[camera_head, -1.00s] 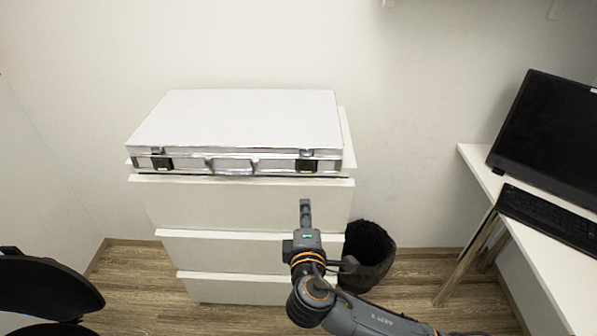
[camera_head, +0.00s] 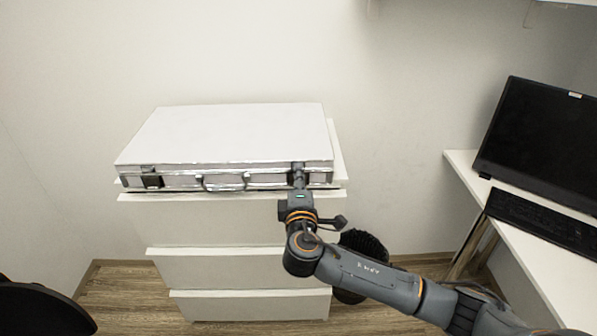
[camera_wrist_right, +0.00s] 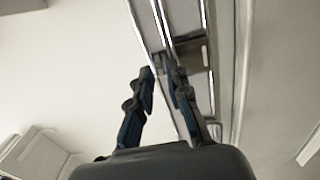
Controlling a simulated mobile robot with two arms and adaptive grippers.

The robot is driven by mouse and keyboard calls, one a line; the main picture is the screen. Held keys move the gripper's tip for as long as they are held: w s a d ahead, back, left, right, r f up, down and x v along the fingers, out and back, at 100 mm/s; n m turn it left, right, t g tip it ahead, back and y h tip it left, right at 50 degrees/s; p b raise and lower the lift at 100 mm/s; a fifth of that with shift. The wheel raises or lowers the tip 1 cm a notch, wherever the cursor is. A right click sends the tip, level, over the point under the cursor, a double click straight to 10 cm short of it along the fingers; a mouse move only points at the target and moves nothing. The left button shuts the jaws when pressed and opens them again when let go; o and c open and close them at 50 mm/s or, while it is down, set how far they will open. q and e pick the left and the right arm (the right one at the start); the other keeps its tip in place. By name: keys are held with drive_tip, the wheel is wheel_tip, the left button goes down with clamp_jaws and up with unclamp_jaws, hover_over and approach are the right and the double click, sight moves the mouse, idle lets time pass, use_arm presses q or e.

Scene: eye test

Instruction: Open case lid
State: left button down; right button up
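A silver-white case (camera_head: 225,135) lies flat with its lid shut on a white drawer cabinet (camera_head: 200,220). Its front side has a handle (camera_head: 223,182) in the middle and a left latch (camera_head: 151,178). My right gripper (camera_head: 298,170) is at the front right of the case and covers most of the right latch there. In the right wrist view, the fingers of this gripper (camera_wrist_right: 164,73) are slightly apart with nothing held between them. Their tips are close to the metal latch (camera_wrist_right: 190,52) on the case front; contact cannot be told. My left gripper is not in view.
A desk (camera_head: 555,255) with a monitor (camera_head: 540,140) and keyboard (camera_head: 545,222) stands at the right. A black waste bin (camera_head: 362,243) stands beside the cabinet, partly behind my right arm. A dark rounded object (camera_head: 40,310) is at the lower left. The wall is close behind the case.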

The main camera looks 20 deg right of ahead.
drive_tip(key=shift+w+d, duration=0.2)
drive_tip(key=shift+w, duration=0.4)
clamp_jaws()
